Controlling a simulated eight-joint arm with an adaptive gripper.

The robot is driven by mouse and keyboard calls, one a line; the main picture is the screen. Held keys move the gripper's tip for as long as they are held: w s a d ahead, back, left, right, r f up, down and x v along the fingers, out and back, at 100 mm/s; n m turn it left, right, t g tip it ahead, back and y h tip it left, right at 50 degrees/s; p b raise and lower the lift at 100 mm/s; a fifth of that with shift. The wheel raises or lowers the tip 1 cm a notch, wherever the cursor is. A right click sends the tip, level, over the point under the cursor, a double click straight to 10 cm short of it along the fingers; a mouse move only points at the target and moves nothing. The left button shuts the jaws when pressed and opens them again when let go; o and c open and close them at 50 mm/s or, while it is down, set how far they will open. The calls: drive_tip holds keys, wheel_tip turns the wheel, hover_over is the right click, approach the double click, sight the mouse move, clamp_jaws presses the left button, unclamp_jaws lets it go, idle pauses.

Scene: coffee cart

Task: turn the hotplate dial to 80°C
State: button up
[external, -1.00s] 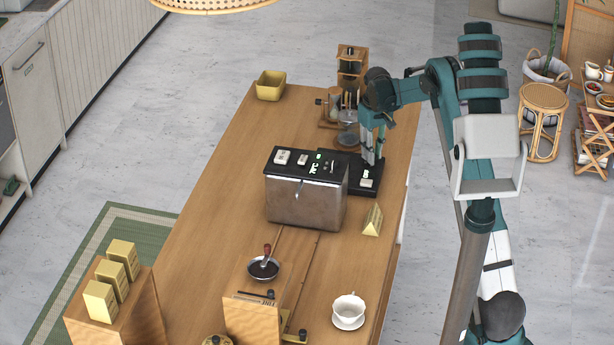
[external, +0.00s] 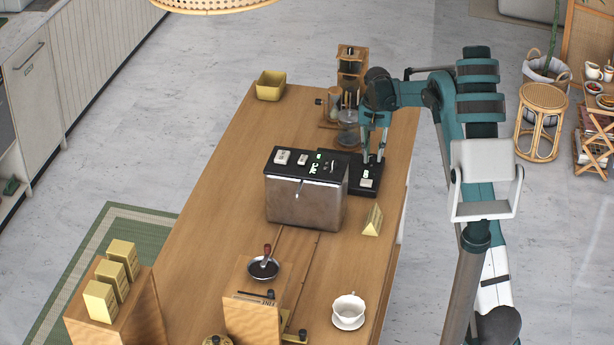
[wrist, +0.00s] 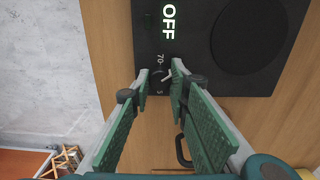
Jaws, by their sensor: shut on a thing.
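The hotplate (external: 372,188) is a black slab near the table's right edge, beside the steel machine. In the wrist view it shows a dark round plate (wrist: 249,42) and a lit display (wrist: 168,20) that reads OFF. Printed marks (wrist: 160,57), with a 70 among them, lie below the display. My gripper (wrist: 162,72) is over the hotplate's edge by these marks, its fingertips a small gap apart and shut on the dial. The dial is mostly hidden by the fingertips. In the external view my gripper (external: 373,160) points down at the hotplate, and the dial cannot be made out.
The steel machine (external: 300,200) with a black top stands left of the hotplate. A glass vessel on a wooden stand (external: 347,128) is close behind my gripper. A yellow wedge (external: 373,220) and a white cup (external: 348,307) stand toward the front. The table's left side is largely clear.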

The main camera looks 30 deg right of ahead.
sight(373, 156)
drive_tip(key=shift+m, duration=0.4)
drive_tip(key=o, duration=0.9)
drive_tip(key=shift+r, duration=0.15)
drive_tip(key=shift+r, duration=5.9)
drive_tip(key=shift+a+r, duration=0.1)
